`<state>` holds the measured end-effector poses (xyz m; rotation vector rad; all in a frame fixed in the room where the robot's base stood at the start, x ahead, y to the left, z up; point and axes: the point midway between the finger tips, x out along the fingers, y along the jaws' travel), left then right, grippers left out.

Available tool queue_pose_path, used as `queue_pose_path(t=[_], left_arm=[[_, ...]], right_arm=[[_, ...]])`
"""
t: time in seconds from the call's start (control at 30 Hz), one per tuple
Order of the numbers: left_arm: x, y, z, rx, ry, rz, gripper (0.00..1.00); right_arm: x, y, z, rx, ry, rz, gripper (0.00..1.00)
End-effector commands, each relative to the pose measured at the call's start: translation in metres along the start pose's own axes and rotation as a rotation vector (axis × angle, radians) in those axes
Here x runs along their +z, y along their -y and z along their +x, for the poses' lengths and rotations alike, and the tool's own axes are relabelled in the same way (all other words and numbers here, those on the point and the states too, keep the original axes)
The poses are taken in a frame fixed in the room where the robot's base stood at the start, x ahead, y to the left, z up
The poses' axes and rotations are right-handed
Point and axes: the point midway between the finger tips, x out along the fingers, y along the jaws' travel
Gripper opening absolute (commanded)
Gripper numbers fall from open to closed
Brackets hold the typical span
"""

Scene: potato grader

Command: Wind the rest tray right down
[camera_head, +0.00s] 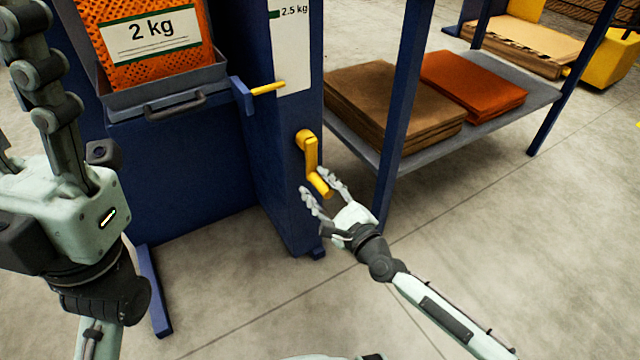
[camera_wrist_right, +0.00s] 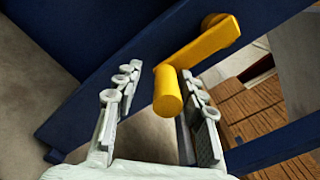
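The rest tray (camera_head: 180,113) is a grey tray with a dark handle on the blue machine, and an orange mesh bag (camera_head: 160,68) marked "2 kg" rests on it. A yellow crank (camera_head: 311,155) is on the machine's side post, its arm hanging down to a round grip. The crank also shows in the right wrist view (camera_wrist_right: 205,46). My right gripper (camera_head: 323,188) is open, its fingers on either side of the crank's grip; contact cannot be told. My left gripper (camera_head: 55,80) is raised at the left edge, away from the tray; its fingertips are cut off.
A yellow pointer (camera_head: 267,89) sits beside a scale plate (camera_head: 291,45) reading 2.5 kg. Right of the machine, a blue-legged shelf (camera_head: 480,128) holds brown sacks (camera_head: 390,100) and orange sacks (camera_head: 472,84). Its near leg stands close to my right gripper. The floor in front is clear.

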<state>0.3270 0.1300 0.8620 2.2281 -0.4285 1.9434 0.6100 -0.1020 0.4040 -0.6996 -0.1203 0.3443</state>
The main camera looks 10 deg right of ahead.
Motion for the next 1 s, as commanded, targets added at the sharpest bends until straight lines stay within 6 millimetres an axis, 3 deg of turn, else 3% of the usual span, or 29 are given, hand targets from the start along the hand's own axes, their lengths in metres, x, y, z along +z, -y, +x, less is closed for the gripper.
queue_pose_path(t=[0.33,0.7,1.0], left_arm=[[0.000,-0.001,0.000,0.004,-0.001,-0.001,0.43],[0.000,0.000,0.000,0.001,0.000,-0.001,0.43],[0.000,0.000,0.000,0.000,0.000,0.000,0.43]], right_arm=[[-0.001,0.004,-0.005,-0.007,-0.001,-0.002,0.43],[-0.001,0.002,-0.062,-0.003,-0.001,-0.001,0.43],[0.000,0.002,-0.075,-0.005,0.000,-0.001,0.43]])
